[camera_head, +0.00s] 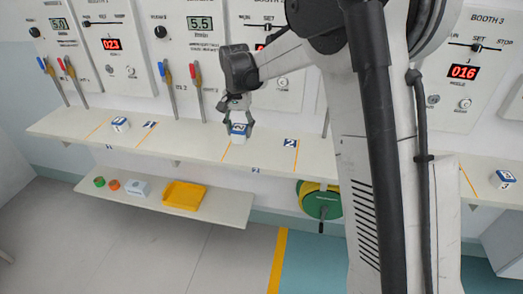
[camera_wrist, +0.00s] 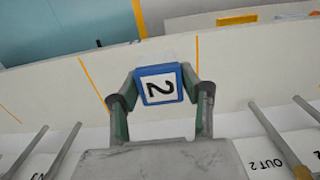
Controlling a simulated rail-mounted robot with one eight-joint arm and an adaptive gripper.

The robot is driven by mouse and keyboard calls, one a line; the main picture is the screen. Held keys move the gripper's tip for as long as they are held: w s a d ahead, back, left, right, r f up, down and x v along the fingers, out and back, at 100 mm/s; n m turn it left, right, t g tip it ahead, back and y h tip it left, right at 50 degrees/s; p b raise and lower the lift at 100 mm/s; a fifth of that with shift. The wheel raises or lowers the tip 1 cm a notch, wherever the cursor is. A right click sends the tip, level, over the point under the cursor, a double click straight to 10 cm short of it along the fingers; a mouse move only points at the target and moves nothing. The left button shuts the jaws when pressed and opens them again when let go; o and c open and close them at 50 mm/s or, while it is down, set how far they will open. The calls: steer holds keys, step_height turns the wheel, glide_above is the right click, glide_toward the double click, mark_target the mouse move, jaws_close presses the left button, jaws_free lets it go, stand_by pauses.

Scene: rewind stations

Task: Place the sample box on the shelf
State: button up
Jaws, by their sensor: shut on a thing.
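A small white box with a blue top and a "2" label (camera_head: 240,130) is between the fingers of my gripper (camera_head: 238,118). The wrist view shows it close up, its blue-framed face with a black 2 (camera_wrist: 160,85) toward the camera and a finger on each side. My gripper is shut on it. The box is at the upper shelf (camera_head: 190,137), between two orange lines; I cannot tell whether it touches the surface. A lower shelf (camera_head: 228,208) runs beneath the upper one.
Similar boxes stand on the upper shelf at far left (camera_head: 120,124) and right (camera_head: 502,180). The lower shelf holds a yellow tray (camera_head: 184,195), a pale box (camera_head: 137,188) and green and orange round pieces. A green reel (camera_head: 320,200) hangs below. Wall panels stand behind.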

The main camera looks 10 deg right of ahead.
steer(key=w+d+f, duration=0.2)
steer(key=d, duration=0.1)
steer(key=w+d+f, duration=0.2)
steer(key=d, duration=0.1)
steer(key=w+d+f, duration=0.2)
steer(key=d, duration=0.1)
steer(key=shift+w+f, duration=0.1)
steer(key=shift+f, duration=0.15)
steer(key=shift+w+f, duration=0.1)
steer(key=shift+f, duration=1.95)
steer(key=shift+f, duration=0.1)
steer(key=o, duration=1.2)
